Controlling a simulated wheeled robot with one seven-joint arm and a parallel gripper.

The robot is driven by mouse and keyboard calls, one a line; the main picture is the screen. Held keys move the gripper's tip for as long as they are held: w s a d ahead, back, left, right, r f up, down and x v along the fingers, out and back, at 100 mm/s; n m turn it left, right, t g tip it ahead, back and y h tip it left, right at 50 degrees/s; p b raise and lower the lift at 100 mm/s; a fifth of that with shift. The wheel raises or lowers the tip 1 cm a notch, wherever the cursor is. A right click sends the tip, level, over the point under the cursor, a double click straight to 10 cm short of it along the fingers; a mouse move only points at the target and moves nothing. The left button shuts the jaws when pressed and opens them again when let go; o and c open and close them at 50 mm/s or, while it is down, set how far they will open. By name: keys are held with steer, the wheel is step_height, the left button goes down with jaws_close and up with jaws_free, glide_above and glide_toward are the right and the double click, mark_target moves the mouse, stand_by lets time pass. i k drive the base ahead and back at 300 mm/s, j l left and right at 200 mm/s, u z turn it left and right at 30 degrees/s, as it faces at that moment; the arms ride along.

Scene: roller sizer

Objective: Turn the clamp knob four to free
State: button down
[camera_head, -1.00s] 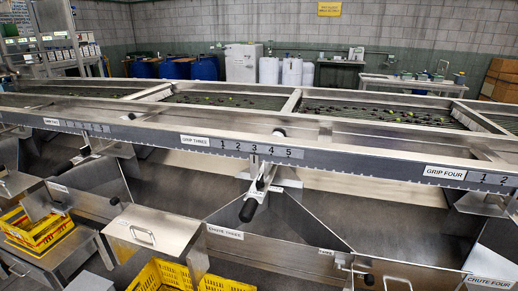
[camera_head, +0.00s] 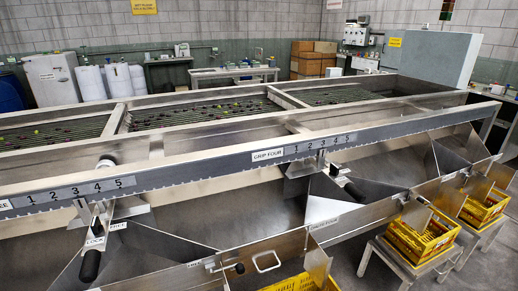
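The rail label "GRIP FOUR" (camera_head: 267,155) sits beside a number scale (camera_head: 320,145) running 1 to 5. Below that scale is the station four clamp assembly (camera_head: 320,162), with a dark knob or handle end (camera_head: 353,190) pointing down and right. It is small and I cannot tell its lock or free position. At the left, station three has a black handle (camera_head: 90,265) hanging down, with "LOCK" (camera_head: 95,241) and "FREE" (camera_head: 117,226) labels beside it. My gripper is not in view.
The long steel rail (camera_head: 200,175) crosses the view, with sloping chutes below it. Yellow crates (camera_head: 420,240) stand on low stands at the right. A latch and pull handle (camera_head: 266,262) are on a front panel. Floor (camera_head: 350,262) shows between the stands.

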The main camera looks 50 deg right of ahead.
mark_target(335, 170)
steer(key=z, duration=1.3)
